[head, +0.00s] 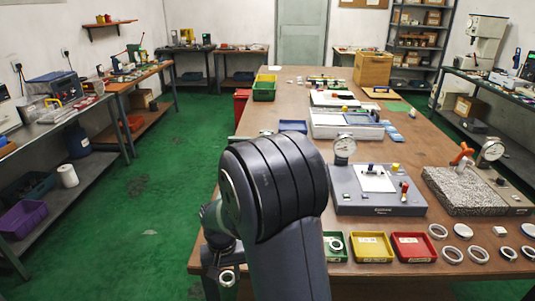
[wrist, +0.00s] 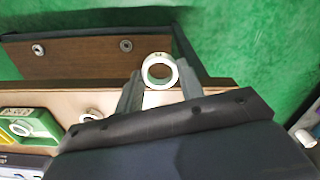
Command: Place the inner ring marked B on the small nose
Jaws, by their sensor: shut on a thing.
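A pale metal ring (wrist: 146,70) is held between the fingertips of my gripper (wrist: 160,84) in the wrist view, its hole facing the camera. A small dark mark shows on its upper rim, too small to read. In the head view my gripper (head: 227,278) is low at the table's left edge, largely behind my own arm, with the ring (head: 227,271) at its tip. A grey fixture (head: 375,207) with a white plate and several small coloured-topped posts stands on the table, well to the right. I cannot tell which part is the small nose.
The wooden table (head: 210,258) carries green (head: 335,258), yellow (head: 372,258) and red (head: 413,258) bins at its front. A ring lies in the green bin. Several loose rings (head: 452,262) lie front right. A granite block (head: 462,190) stands at right. Another ring (wrist: 90,112) lies left in the wrist view.

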